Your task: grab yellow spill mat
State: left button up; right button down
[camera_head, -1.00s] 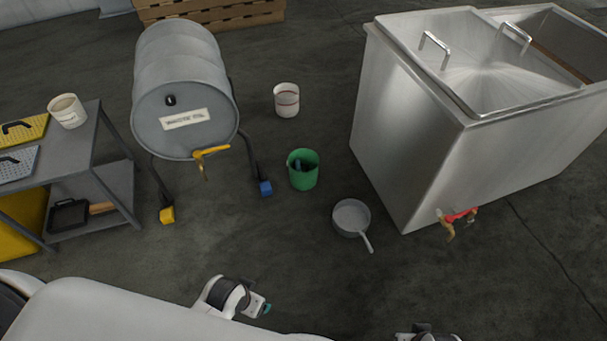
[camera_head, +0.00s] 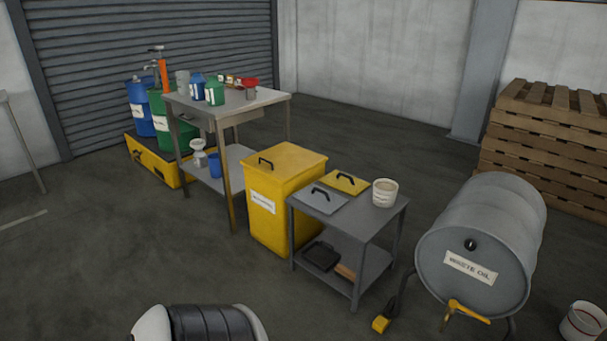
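Neither of my grippers shows in the head view. Only a white and black part of my own body shows at the bottom edge.
A yellow bin (camera_head: 284,212) with a lid stands left of the low table. A grey waste oil drum (camera_head: 487,240) lies on a stand at the right. A taller workbench (camera_head: 236,108) stands behind left.

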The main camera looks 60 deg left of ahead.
aim_at(353, 187)
jog(key=u, duration=1.75)
